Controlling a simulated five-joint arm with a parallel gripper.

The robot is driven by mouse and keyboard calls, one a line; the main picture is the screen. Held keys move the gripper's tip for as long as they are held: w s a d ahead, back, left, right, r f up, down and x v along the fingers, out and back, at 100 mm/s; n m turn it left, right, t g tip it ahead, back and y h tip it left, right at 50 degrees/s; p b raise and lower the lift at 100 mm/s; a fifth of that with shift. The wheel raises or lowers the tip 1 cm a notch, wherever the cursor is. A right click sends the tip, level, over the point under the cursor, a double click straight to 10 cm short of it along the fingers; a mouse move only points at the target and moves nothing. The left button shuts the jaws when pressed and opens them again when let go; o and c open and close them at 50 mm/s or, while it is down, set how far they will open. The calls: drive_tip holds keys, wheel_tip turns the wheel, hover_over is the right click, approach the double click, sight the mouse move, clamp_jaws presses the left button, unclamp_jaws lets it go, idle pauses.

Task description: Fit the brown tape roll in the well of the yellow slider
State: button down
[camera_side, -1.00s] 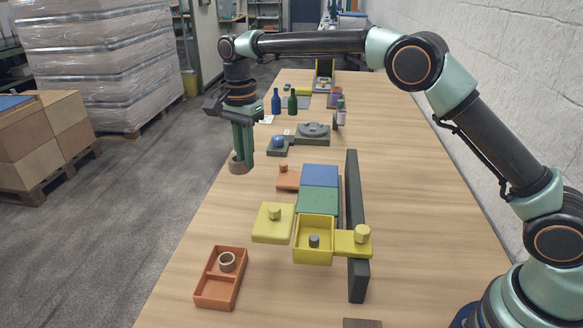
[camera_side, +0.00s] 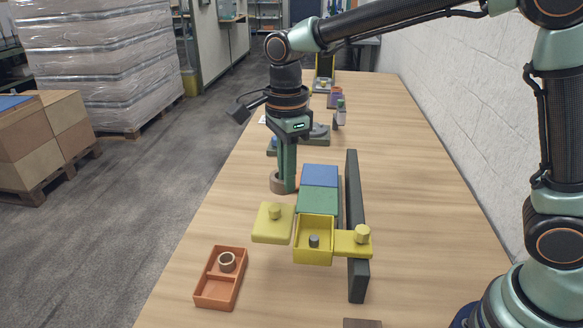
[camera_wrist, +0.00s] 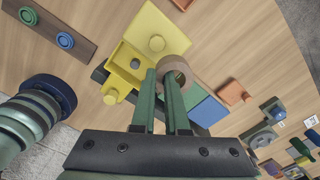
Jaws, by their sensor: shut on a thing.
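My gripper (camera_side: 284,186) is shut on the brown tape roll (camera_side: 276,184), a short ring at the fingertips, left of the green and blue blocks. In the wrist view the roll (camera_wrist: 176,65) sits at the finger ends; how the fingers grip its wall is partly hidden. The yellow slider (camera_side: 298,250) is an open square box nearer the camera, with a grey peg (camera_side: 314,241) standing in its well. The well holds only this peg. A yellow arm with a knob (camera_side: 361,237) extends from its right side. The slider also shows in the wrist view (camera_wrist: 110,72).
A yellow lid with a knob (camera_side: 272,224) lies left of the slider. Green (camera_side: 318,201) and blue (camera_side: 320,176) blocks stand behind it, along a dark rail (camera_side: 355,240). An orange tray (camera_side: 209,292) holds a tan ring (camera_side: 227,262).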

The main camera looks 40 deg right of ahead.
drive_tip(key=shift+s+d+f+m, duration=0.25)
drive_tip(key=shift+s+f+m, duration=0.2)
drive_tip(key=shift+s+f, duration=0.6)
drive_tip(key=shift+s+d+f+m, duration=0.3)
drive_tip(key=shift+s+f+m, duration=0.3)
drive_tip(key=shift+s, duration=0.7)
drive_tip(key=shift+s+d+f+m, duration=0.25)
drive_tip(key=shift+s+f+m, duration=0.1)
drive_tip(key=shift+s+f, duration=0.75)
drive_tip(key=shift+f, duration=1.85)
drive_tip(key=c, duration=0.8)
unclamp_jaws()
drive_tip(key=shift+c, duration=0.2)
